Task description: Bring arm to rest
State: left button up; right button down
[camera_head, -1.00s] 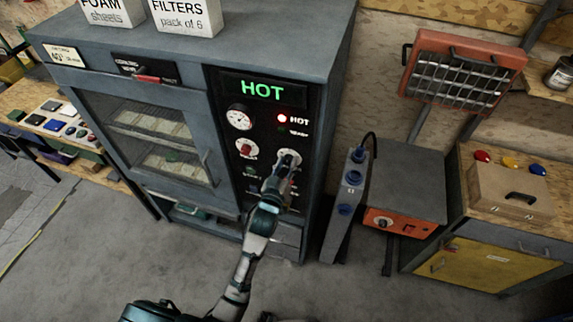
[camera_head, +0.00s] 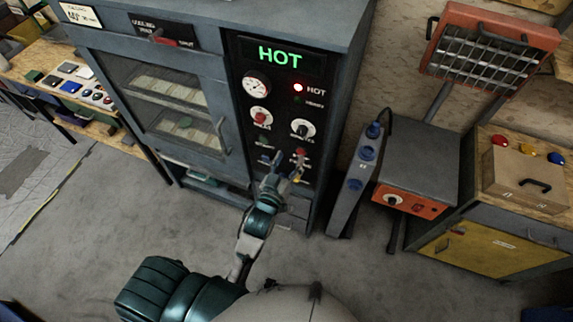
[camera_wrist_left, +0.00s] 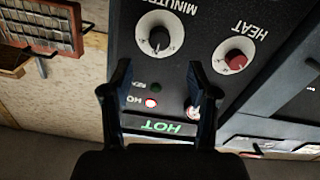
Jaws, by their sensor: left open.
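My left gripper (camera_head: 283,171) is in front of the lower part of the oven's black control panel (camera_head: 283,110), by the lower buttons. Its two fingers stand apart with nothing between them. In the left wrist view the open fingers (camera_wrist_left: 160,95) frame the panel, which appears upside down with the minutes dial (camera_wrist_left: 160,35) and the red heat knob (camera_wrist_left: 235,60). I cannot tell from the head view how far the fingertips are from the panel. My right gripper is not in view.
The grey oven (camera_head: 200,70) stands close ahead, its sign lit green with HOT. An orange heater (camera_head: 487,50) and a grey box with an orange front (camera_head: 405,200) are to the right. A workbench (camera_head: 75,90) is at left. Grey floor (camera_head: 100,240) is clear in front.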

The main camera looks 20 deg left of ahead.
pick_arm(q)
jog(key=shift+s, duration=1.15)
notch_tip(320, 180, down, 29)
jog(key=s+d+m+g+h, duration=0.1)
jog(key=d+m+g, duration=0.2)
jog(key=g, duration=0.3)
jog(key=s+a+f+g, duration=0.1)
jog(key=s+f+g, duration=0.1)
jog(key=s+f, duration=0.5)
jog(key=s+a+f+g, duration=0.1)
jog(key=s+f+g, duration=0.15)
jog(key=f, duration=0.95)
jog(key=s+a+f+g, duration=0.2)
jog(key=s+f, duration=0.3)
jog(key=s, duration=0.5)
jog(key=s+a+f+m+g+y, duration=0.1)
jog(key=s+a+f, duration=0.3)
jog(key=s, duration=0.6)
jog(key=s+a+f+g, duration=0.3)
jog(key=s+f, duration=0.4)
jog(key=s, duration=0.3)
jog(key=shift+s+f+m+y, duration=0.25)
jog(key=shift+m+y, duration=0.05)
